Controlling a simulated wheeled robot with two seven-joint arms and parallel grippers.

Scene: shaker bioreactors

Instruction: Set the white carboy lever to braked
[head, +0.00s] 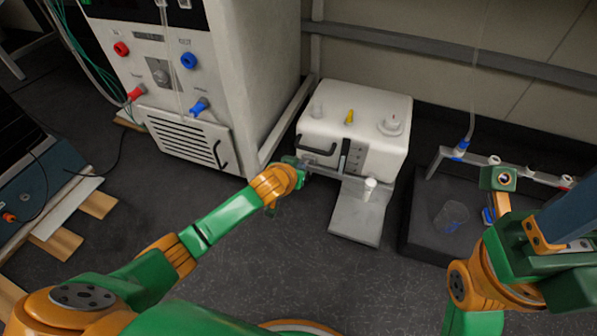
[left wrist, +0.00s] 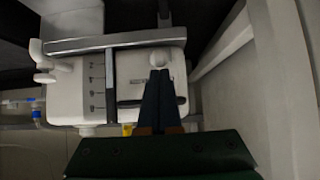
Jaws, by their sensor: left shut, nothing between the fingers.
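The white carboy (head: 380,105) is a boxy tank with a black handle and a yellow piece on top, standing by the wall in the head view. In the left wrist view its marked face (left wrist: 96,85) shows close up. My left gripper (head: 301,168) is at the carboy's front left corner. The lever's exact position is hard to read. My right gripper (head: 492,208) is at the right, its fingers unclear.
A white tap (head: 371,184) sticks out at the carboy's front above a grey plate (head: 355,220). A large white cabinet (head: 255,70) stands close on the left. A dark tray (head: 420,225) with a clear cup (head: 451,216) lies right. The floor in front is open.

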